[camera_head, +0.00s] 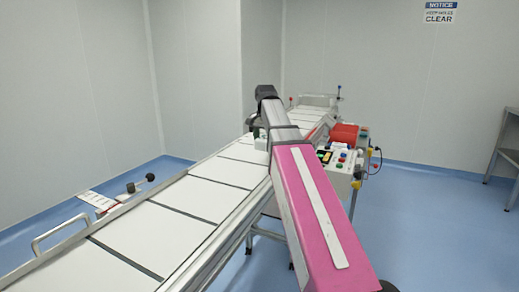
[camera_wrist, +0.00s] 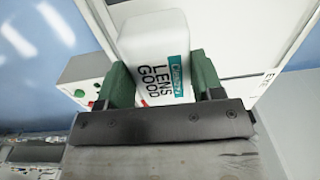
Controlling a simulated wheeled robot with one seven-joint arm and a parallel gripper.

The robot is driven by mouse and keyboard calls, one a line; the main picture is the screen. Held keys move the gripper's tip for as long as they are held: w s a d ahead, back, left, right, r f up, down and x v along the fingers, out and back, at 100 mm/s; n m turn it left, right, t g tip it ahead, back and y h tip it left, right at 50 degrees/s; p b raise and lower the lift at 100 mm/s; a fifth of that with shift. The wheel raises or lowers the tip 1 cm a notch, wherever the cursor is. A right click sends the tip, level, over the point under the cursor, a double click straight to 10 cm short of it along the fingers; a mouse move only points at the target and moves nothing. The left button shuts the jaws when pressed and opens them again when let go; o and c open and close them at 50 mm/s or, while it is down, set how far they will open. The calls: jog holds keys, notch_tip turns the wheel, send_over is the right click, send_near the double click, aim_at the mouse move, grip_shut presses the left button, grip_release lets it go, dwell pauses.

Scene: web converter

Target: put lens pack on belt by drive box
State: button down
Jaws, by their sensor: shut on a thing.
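The lens pack (camera_wrist: 150,36) is a white box with rounded edges, marked "LENS GOOD" beside a teal label. My gripper (camera_wrist: 162,76) is shut on it, with a green finger on each side. In the head view my gripper end shows only as a small patch beyond my arm, over the belt, and the pack is not clear there. The belt (camera_head: 185,195) is white with dark cross strips and runs from the near left to the far right. A control box with coloured buttons (camera_head: 340,163) stands at its right side; I cannot tell whether this is the drive box.
A red housing (camera_head: 343,136) sits behind the control box. A metal rail handle (camera_head: 60,235) and a bracket with a dark knob (camera_head: 131,187) stand along the belt's left edge. A grey box with a red button (camera_wrist: 82,78) shows in the wrist view. The visible belt surface looks bare.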

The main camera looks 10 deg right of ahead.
aim_at(260, 137)
jog(key=shift+w+a+f, duration=0.4)
jog(key=shift+w+f, duration=0.05)
jog(key=shift+w, duration=0.15)
jog(key=shift+w+a+f, duration=0.4)
jog(key=shift+w, duration=0.15)
jog(key=shift+f, duration=2)
jog(key=shift+f, duration=0.1)
jog(key=shift+c, duration=1.3)
grip_release()
jog(key=r, duration=1.2)
jog(key=shift+s+d+r, duration=0.1)
jog(key=shift+s, duration=0.1)
